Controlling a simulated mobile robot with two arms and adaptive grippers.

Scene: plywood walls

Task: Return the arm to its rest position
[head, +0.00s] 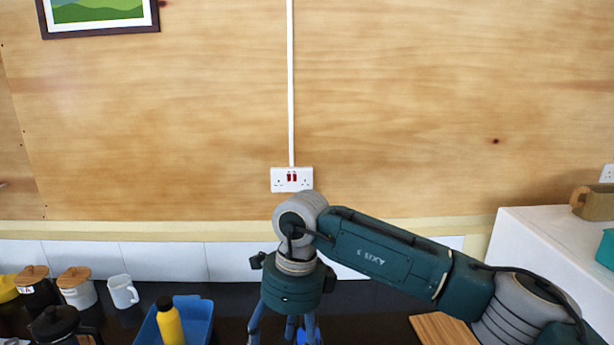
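My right arm (390,258) comes in from the lower right, dark green with grey joints. It reaches across to the middle of the head view and bends down at the wrist. My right gripper (286,328) points down over the dark counter at the bottom edge. Its blue fingers stand apart at the top, but the fingertips are cut off by the frame. A brighter blue patch shows between the fingers; I cannot tell what it is. My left arm and gripper are not in view.
A blue bin (198,312) with a yellow bottle (170,324) stands left of the gripper. A white mug (122,291), lidded jars (77,288) and a dark pot (58,327) stand farther left. A wooden board (440,328) lies under the arm. A white cabinet (545,250) stands right.

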